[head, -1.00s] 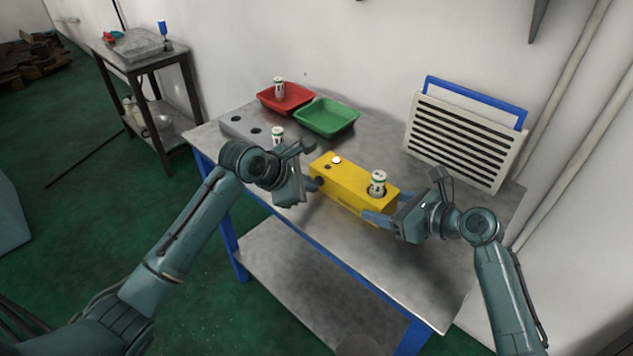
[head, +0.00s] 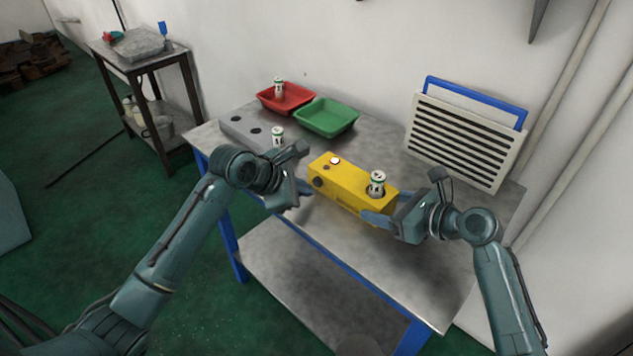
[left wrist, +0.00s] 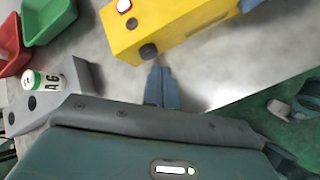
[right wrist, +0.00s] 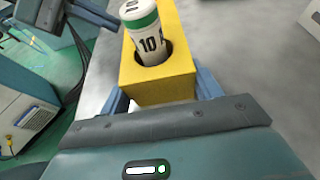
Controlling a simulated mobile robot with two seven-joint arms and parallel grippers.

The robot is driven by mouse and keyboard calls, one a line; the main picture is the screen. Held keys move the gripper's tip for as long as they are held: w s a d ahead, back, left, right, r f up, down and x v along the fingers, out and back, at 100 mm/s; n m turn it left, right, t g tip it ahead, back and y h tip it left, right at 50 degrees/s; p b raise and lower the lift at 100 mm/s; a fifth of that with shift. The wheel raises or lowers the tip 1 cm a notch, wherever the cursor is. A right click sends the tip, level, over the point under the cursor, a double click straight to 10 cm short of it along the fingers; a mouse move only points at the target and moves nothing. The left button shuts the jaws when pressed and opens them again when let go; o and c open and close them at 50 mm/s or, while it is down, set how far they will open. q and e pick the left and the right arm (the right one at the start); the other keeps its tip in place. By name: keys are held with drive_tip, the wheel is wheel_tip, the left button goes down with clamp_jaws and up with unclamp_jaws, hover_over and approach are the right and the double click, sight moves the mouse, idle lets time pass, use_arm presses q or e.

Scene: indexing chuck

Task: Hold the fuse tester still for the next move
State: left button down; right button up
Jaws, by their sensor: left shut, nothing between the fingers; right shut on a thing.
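The yellow fuse tester (head: 345,182) lies on the metal table, with a white and green fuse (head: 377,182) upright in the socket at its right end. In the right wrist view the fuse (right wrist: 147,38) reads 10. My right gripper (head: 378,219) is shut on the tester's right end, and in its wrist view the fingers flank the yellow body (right wrist: 160,85). My left gripper (head: 300,190) is shut and empty, just left of the tester. In the left wrist view its closed fingertips (left wrist: 160,72) are close to the dark round knob (left wrist: 148,51) on the tester's end face.
A grey block with holes (head: 243,131) and another fuse (head: 278,135) stand behind my left gripper. A red tray (head: 284,99) with an upright fuse and an empty green tray (head: 327,117) are at the back. A slatted panel (head: 462,140) leans at the back right.

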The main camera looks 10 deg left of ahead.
use_arm(q)
drive_tip(key=shift+s, duration=0.1)
drive_tip(key=shift+s+a, duration=0.75)
drive_tip(key=shift+s, duration=0.25)
drive_tip(key=shift+s+a, duration=0.75)
drive_tip(key=shift+s, duration=0.2)
use_arm(e)
drive_tip(key=shift+d, duration=0.1)
idle(0.4)
drive_tip(key=o, duration=1.2)
